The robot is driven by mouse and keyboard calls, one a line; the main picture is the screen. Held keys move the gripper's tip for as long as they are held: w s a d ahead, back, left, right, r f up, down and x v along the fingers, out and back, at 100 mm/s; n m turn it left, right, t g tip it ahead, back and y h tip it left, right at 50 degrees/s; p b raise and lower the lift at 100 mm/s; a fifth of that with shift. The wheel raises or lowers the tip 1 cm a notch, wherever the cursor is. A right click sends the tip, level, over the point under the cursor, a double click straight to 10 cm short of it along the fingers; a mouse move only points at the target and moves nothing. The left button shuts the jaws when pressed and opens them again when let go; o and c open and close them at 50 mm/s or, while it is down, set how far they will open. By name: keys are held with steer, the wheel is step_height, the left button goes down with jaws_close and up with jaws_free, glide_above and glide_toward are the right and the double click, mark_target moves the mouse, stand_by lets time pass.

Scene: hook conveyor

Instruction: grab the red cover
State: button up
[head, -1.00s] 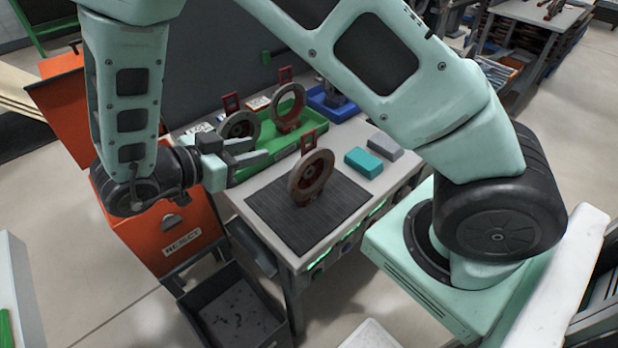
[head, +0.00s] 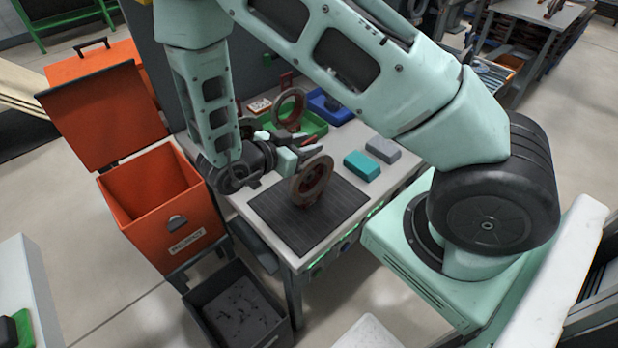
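A red-brown cover with a grey ring face (head: 312,181) stands upright on the black ribbed mat (head: 335,215). Its red top tab is mostly hidden by my gripper. My gripper (head: 312,144) is just above and behind the ring's top. Its two fingers look spread, pointing right, with a bit of red between them. Whether they touch the tab I cannot tell.
An orange reject bin (head: 140,231) with its lid (head: 105,115) raised stands left of the table. A dark crate (head: 238,306) sits on the floor below. Teal (head: 361,166) and grey (head: 382,150) blocks lie right of the mat. A blue bin (head: 328,108) is behind.

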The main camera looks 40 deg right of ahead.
steer(key=shift+p+x, duration=0.35)
steer(key=shift+x, duration=1.25)
jaws_close()
steer(key=shift+r, duration=0.15)
